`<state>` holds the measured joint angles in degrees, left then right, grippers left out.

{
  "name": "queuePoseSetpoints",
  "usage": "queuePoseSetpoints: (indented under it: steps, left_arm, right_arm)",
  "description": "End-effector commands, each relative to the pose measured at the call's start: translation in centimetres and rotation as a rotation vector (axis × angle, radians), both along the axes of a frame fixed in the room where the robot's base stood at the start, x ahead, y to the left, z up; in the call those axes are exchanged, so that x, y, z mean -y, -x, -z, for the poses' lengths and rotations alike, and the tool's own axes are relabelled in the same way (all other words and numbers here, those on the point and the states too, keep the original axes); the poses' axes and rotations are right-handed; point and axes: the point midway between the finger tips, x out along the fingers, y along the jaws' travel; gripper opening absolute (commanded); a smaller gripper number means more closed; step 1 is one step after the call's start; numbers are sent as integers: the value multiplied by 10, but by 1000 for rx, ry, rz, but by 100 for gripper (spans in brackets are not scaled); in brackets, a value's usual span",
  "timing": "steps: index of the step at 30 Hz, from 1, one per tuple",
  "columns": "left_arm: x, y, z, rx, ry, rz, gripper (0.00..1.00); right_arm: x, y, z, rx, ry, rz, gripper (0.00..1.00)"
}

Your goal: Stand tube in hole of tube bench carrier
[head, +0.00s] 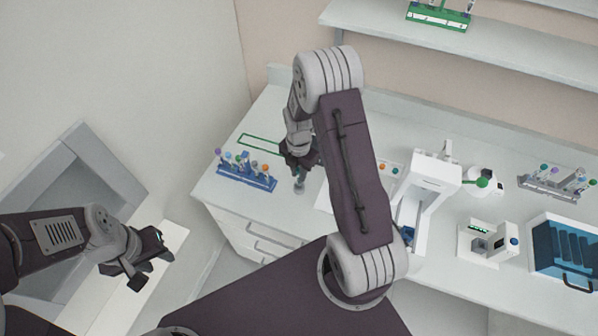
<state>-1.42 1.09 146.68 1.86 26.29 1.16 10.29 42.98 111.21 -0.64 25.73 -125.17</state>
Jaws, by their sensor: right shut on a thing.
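My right gripper (297,163) is over the left part of the bench, pointing down. It is shut on a small tube (299,185), which shows below the fingers as a dark greenish upper part and a pale grey lower end. I cannot tell whether its lower end touches anything. A blue rack (247,183) with several colour-capped tubes stands just left of the tube and apart from it; it may be the tube bench carrier. Its free holes are too small to make out. My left gripper (158,262) is open and empty at the lower left, away from the bench.
A green rectangular outline (262,143) lies on the bench behind the blue rack. A white machine (428,188), a small white device (487,241), a grey tube rack (556,183) and a blue box (565,254) stand to the right. A green rack (438,17) is on the upper shelf.

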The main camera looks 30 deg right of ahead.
Motion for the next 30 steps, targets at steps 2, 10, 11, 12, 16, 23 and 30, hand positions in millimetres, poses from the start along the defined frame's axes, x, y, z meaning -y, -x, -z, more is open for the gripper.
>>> queuePoseSetpoints:
  steps: [2, 10, 11, 12, 16, 23, 30]
  left_arm:
    - [0, 0, 0, 0, 0, 0, 36]
    - [0, 0, 1, 0, 0, 0, 36]
    - [0, 0, 1, 0, 0, 0, 36]
    - [0, 0, 1, 0, 0, 0, 36]
    - [0, 0, 2, 0, 0, 0, 36]
    - [0, 0, 7, 0, 0, 0, 36]
    - [0, 0, 10, 0, 0, 0, 36]
  right_arm:
    - [0, 0, 1, 0, 0, 0, 0]
    - [0, 0, 4, 1, 0, 0, 0]
    - [0, 0, 4, 1, 0, 0, 0]
    - [0, 0, 4, 1, 0, 0, 0]
    - [0, 0, 5, 1, 0, 0, 0]
    - [0, 0, 12, 1, 0, 0, 0]
    - [0, 0, 16, 1, 0, 0, 0]
